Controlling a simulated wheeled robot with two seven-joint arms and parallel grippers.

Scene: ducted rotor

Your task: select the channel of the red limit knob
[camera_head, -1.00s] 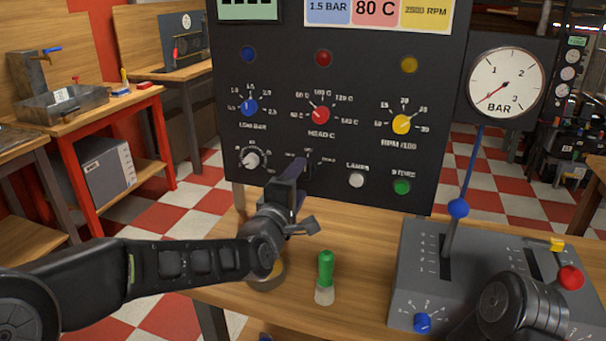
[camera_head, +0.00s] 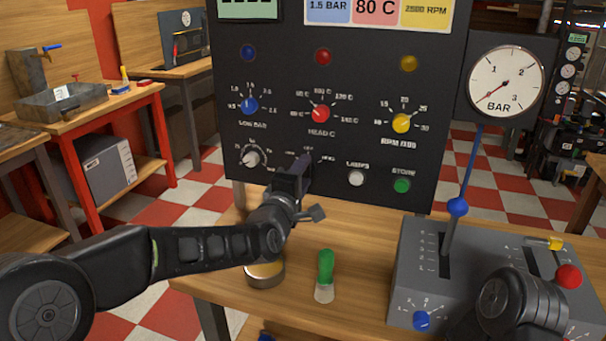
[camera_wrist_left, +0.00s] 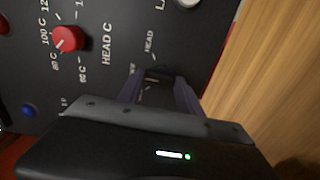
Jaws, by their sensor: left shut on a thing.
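The red limit knob (camera_head: 320,114), marked HEAD C, is on the black panel with its white pointer toward the upper left. It also shows in the left wrist view (camera_wrist_left: 69,39). The channel selector is below it, its dial marks partly visible around my left gripper (camera_head: 304,165), one label reading HEAD in the wrist view. My left gripper is at the panel, shut on the selector knob, which its fingers (camera_wrist_left: 158,95) mostly hide. I cannot read the selector's pointer. My right gripper is not in view.
The blue knob (camera_head: 249,106), yellow knob (camera_head: 401,123), grey knob (camera_head: 251,158), white lamps button (camera_head: 356,178) and green store button (camera_head: 401,186) surround the selector. A lever box (camera_head: 420,270) is at right.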

